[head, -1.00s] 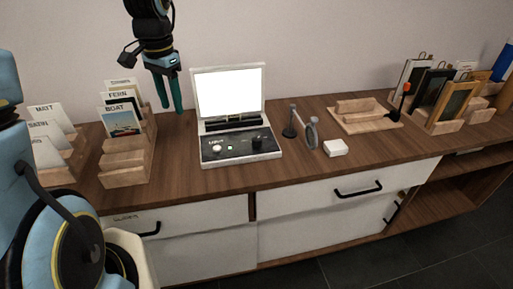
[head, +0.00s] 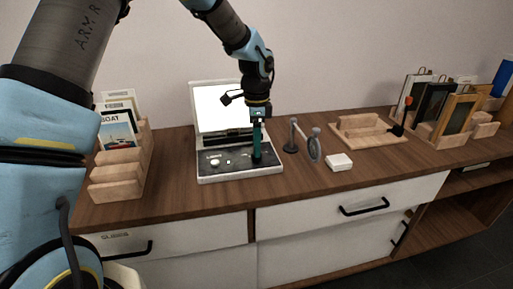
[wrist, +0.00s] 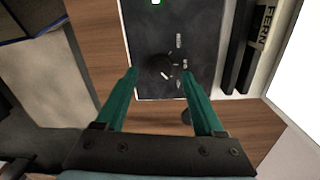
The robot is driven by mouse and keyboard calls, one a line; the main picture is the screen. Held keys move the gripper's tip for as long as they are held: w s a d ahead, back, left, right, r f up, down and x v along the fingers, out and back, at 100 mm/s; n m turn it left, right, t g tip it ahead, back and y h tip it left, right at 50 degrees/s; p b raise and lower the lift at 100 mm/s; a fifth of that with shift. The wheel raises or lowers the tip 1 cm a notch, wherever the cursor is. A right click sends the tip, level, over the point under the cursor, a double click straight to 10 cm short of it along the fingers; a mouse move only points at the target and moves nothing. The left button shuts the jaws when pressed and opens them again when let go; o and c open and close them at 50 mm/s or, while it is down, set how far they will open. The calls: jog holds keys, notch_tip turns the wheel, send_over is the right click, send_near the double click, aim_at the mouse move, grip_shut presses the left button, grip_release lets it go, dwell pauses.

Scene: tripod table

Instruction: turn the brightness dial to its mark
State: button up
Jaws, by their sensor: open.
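The light box has a dark control panel (head: 222,163) in front of its lit white screen (head: 217,108). In the wrist view, a round black dial (wrist: 159,67) with a pale pointer line sits on the dark panel, with small pale marks and lettering, too small to read, along its right side. My gripper (head: 257,161) points down at the right end of the panel and hides the dial in the head view. In the wrist view my gripper (wrist: 160,71) is open, its green fingertips on either side of the dial with gaps. Finger contact cannot be told.
A pale knob (head: 215,162) is at the panel's left. A metal stand with a round lens (head: 314,148) and a white block (head: 339,162) stand close right of the box. Card racks (head: 120,180) are at left, a wooden tray (head: 367,138) and frames (head: 455,108) at right.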

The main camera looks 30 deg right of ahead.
jog(key=shift+f, duration=1.25)
jog(key=shift+c, duration=0.3)
grip_shut()
